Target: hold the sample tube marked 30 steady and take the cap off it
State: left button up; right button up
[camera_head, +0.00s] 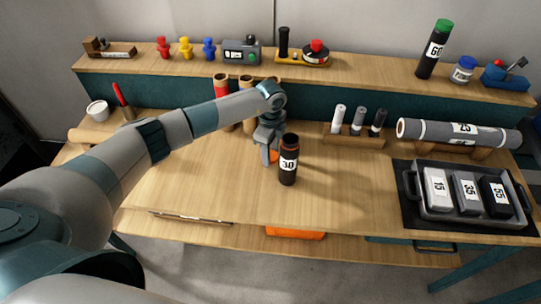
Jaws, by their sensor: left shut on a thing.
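The sample tube marked 30 (288,168) is dark with a white label and stands upright on the middle of the table. Its top shows a brownish rim with no cap on it. My left gripper (269,154) points down just to the left of the tube. It is shut on a small orange thing, which looks like the cap (274,156); the fingers hide most of it. I cannot tell whether the gripper touches the tube. My right gripper is not in view.
A black tray (409,194) with blocks marked 15, 35 and 55 is at the right. Behind it lies a grey roll marked 25 (440,131). A rack (347,141) holds several markers. A green-capped tube marked 60 (432,58) stands on the back shelf. The table front is clear.

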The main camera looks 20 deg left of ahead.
pick_arm(q)
jog(key=shift+f, duration=1.15)
jog(key=shift+f, duration=0.15)
jog(key=o, duration=1.2)
jog(key=shift+c, duration=0.2)
jog(key=shift+r+p, duration=0.25)
jog(key=shift+p, duration=0.05)
jog(key=shift+r+b, duration=0.2)
jog(key=shift+b, duration=0.1)
notch_tip(320, 180, up, 12)
jog(key=b, duration=0.4)
jog(key=shift+f, duration=0.25)
